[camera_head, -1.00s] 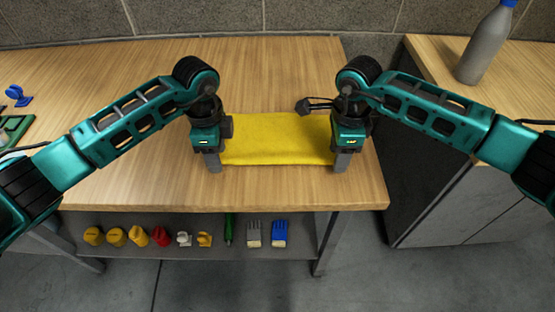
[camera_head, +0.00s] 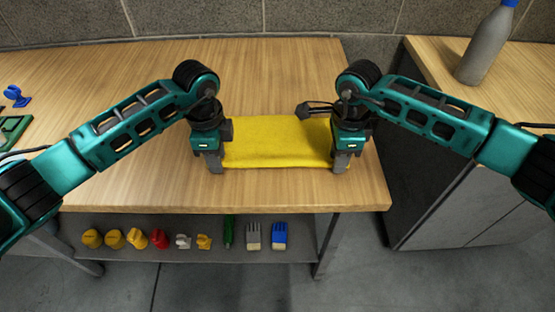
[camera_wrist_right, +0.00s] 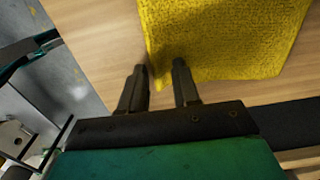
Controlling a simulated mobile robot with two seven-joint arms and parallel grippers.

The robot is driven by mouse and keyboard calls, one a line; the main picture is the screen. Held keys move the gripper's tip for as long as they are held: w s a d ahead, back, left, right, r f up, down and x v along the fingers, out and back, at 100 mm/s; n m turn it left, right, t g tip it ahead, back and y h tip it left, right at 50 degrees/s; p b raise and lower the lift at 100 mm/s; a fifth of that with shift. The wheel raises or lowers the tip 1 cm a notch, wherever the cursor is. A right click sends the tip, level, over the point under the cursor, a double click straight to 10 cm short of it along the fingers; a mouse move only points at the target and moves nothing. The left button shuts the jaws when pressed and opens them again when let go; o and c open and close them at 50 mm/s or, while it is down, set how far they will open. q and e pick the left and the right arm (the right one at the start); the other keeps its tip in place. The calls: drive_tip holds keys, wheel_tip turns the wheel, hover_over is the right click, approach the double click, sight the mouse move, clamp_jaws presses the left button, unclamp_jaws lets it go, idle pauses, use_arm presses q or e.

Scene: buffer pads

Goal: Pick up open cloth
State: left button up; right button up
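The yellow cloth (camera_head: 275,140) lies spread open and flat on the wooden table, near its front edge. My left gripper (camera_head: 215,164) points down at the cloth's left edge; its fingers overlap in this view, so its opening does not show. My right gripper (camera_head: 341,163) points down at the cloth's right edge. In the right wrist view the fingers of the right gripper (camera_wrist_right: 160,68) are apart, on either side of a corner of the cloth (camera_wrist_right: 220,40). I cannot tell whether they touch it. The grippers hide parts of both side edges.
The wooden table (camera_head: 130,185) is clear around the cloth. A lower shelf (camera_head: 130,223) holds several small coloured items and brushes. A grey bottle (camera_head: 484,48) stands on the cabinet (camera_head: 455,200) at right. Green and blue items (camera_head: 15,96) sit at far left.

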use_arm(q)
drive_tip(key=shift+s+f, duration=0.1)
drive_tip(key=shift+s, duration=0.05)
clamp_jaws()
use_arm(e)
drive_tip(key=shift+s+f, duration=0.15)
drive_tip(key=shift+s, duration=0.05)
clamp_jaws()
drive_tip(key=shift+w, duration=0.1)
